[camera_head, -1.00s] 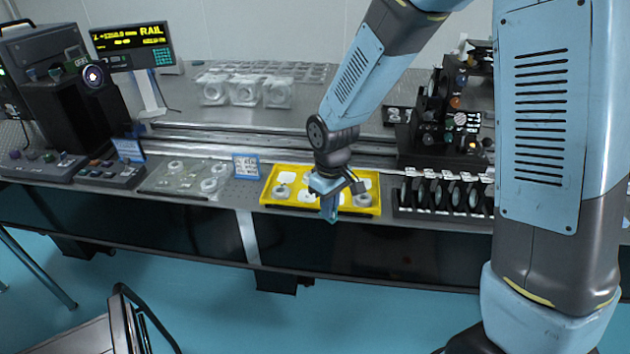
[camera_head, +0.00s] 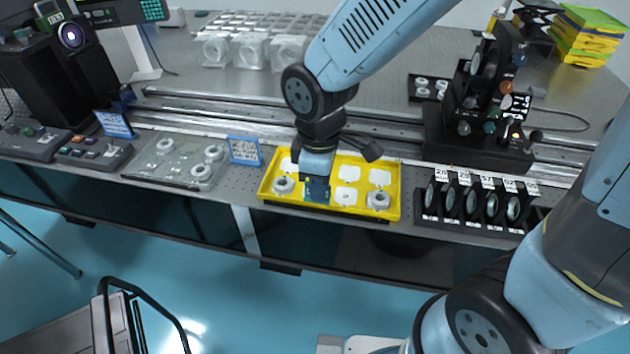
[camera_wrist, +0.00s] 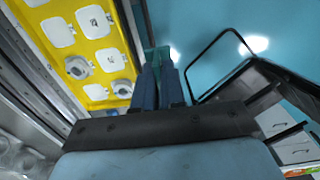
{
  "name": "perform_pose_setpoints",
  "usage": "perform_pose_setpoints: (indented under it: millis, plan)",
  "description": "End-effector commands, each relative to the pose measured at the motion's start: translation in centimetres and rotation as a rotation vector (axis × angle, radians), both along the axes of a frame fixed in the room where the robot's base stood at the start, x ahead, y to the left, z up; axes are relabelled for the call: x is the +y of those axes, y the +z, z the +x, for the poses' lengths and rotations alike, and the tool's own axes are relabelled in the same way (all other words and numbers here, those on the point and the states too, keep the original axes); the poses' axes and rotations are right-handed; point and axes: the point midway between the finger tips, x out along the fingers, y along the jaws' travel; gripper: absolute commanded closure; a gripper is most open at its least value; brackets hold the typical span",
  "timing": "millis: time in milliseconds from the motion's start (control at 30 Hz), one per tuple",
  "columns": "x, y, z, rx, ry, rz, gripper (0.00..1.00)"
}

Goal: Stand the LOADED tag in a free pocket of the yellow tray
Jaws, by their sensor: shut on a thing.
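The yellow tray (camera_head: 394,187) sits on the front of the table, with white pocket faces in two rows. Ring-shaped mounts stand in its front-left (camera_head: 284,185) and front-right (camera_head: 378,199) pockets. A bare pocket (camera_head: 346,196) shows between them, and others show in the back row. My gripper (camera_head: 317,188) points down in front of the tray's left-middle part and hides some of it. In the wrist view the jaws (camera_wrist: 160,80) are shut on a small teal piece (camera_wrist: 157,55), likely the LOADED tag. Its lettering is unreadable. The tray (camera_wrist: 98,50) is left of it, apart.
A blue-framed card (camera_head: 244,151) stands just left of the tray. A glass plate with rings (camera_head: 180,163) lies further left. A rack of round optics (camera_head: 470,203) stands to the right. A long rail runs behind the tray. The floor is below the table's front edge.

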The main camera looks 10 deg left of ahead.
Motion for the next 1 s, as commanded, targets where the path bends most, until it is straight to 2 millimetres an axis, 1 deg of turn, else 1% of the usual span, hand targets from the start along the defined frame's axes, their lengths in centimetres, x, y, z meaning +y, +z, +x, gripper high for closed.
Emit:
perform_pose_setpoints:
  millis: [467,600,800,1000]
  plan:
    - [2.0,-4.0,7.7,0.003,0.013,-0.001,1.00]
    - [2.3,-5.9,9.1,0.003,0.014,-0.002,1.00]
    - [2.7,-8.1,10.9,0.002,0.015,-0.002,1.00]
    - [2.8,-8.9,11.7,0.000,0.015,0.000,1.00]
